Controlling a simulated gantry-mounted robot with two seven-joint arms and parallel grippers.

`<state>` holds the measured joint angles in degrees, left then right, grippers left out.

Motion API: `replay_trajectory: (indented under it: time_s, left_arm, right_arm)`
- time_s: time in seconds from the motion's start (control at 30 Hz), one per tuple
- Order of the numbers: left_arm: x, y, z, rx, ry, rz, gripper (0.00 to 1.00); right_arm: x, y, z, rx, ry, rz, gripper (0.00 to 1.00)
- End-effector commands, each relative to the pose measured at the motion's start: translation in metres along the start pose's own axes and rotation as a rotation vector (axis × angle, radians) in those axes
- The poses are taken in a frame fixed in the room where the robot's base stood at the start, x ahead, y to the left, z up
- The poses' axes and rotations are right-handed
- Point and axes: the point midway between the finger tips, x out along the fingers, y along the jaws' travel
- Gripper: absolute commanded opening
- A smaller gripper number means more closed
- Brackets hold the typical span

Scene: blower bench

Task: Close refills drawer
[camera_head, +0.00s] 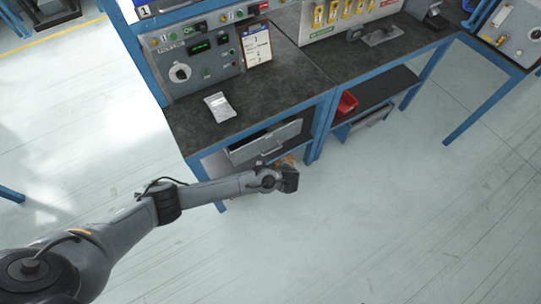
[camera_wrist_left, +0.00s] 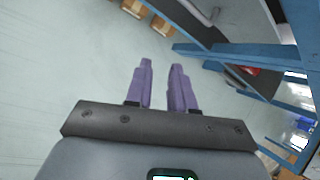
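A grey drawer front (camera_head: 265,142) with a handle hangs under the left bench in the head view. It stands out from the bench, tilted in the picture, with a dark gap behind its top edge, so the drawer is partly open. I cannot read a label on it. My left gripper (camera_head: 291,180) is in front of and below the drawer, apart from it. In the left wrist view its two purple fingers (camera_wrist_left: 162,66) stand apart with nothing between them. A grey panel with a handle (camera_wrist_left: 203,12), probably the drawer, shows at the top there. My right gripper is in neither view.
The dark benchtop (camera_head: 255,95) carries a control panel (camera_head: 195,55) and a silvery packet (camera_head: 220,106). Blue bench legs (camera_head: 322,125) stand right of the drawer. A red bin (camera_head: 347,104) sits on a lower shelf. Brown boxes (camera_wrist_left: 160,26) show below the drawer. The floor in front is clear.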

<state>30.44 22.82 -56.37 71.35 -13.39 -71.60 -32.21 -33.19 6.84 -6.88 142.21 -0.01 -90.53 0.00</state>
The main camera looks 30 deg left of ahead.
Motion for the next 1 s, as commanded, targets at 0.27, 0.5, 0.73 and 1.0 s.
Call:
replay_trajectory:
  time_s: [0.27,0.5,0.73,1.0]
  left_arm:
    - [0.085,0.001,-0.084,-1.027,0.618,-0.097,0.23]
    - [0.124,0.002,-0.047,-1.837,1.185,-0.104,0.23]
    - [0.139,0.034,0.021,-2.217,1.667,-0.095,0.23]
    - [0.139,0.056,0.059,-2.303,1.929,-0.076,0.23]
  right_arm:
    - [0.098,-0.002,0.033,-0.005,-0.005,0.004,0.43]
    - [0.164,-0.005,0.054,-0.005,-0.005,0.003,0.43]
    - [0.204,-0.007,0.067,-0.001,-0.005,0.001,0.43]
    - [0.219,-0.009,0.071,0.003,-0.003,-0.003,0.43]
